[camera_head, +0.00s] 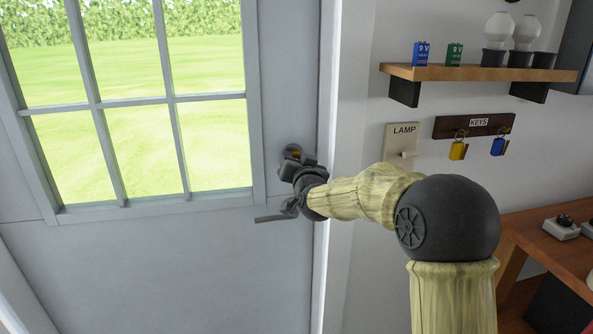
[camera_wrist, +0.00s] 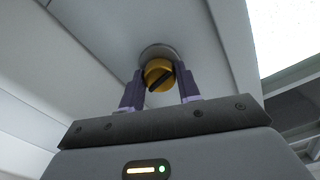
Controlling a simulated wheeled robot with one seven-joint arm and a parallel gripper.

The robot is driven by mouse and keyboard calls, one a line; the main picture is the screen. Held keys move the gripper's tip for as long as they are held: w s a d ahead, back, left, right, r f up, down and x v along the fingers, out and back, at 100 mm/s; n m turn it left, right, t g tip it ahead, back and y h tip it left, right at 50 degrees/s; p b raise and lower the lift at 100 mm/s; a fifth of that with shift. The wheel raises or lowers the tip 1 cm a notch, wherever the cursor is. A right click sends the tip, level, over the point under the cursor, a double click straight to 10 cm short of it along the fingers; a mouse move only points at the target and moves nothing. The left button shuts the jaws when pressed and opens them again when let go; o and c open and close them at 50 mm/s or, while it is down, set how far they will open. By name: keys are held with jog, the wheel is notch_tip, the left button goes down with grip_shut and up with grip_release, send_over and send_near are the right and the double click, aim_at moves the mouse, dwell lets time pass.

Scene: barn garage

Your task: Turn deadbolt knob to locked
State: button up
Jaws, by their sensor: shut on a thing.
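The deadbolt knob (camera_wrist: 158,75) is a round brass knob with a dark bar across its face, set on a grey round plate on the door. In the wrist view the bar runs diagonally, from lower left to upper right. My gripper (camera_wrist: 160,88) is shut on the knob, with one purple finger on each side of it. In the head view my gripper (camera_head: 297,168) is at the door's right edge and hides most of the brass knob (camera_head: 293,151). The grey door (camera_head: 180,270) appears closed against its frame.
A grey door lever (camera_head: 277,216) sits just below my gripper. Right of the door frame are a lamp switch (camera_head: 402,146), a key rack (camera_head: 474,126) with two keys, and a wooden shelf (camera_head: 470,73) with small boxes and bulbs. A wooden bench (camera_head: 540,245) stands at lower right.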

jog(key=shift+f+m+b, duration=0.15)
jog(key=shift+m+b, duration=0.7)
jog(key=shift+m, duration=0.35)
jog(key=o, duration=1)
jog(key=b+v, duration=0.2)
jog(key=v, duration=1.5)
jog(key=shift+s, duration=0.2)
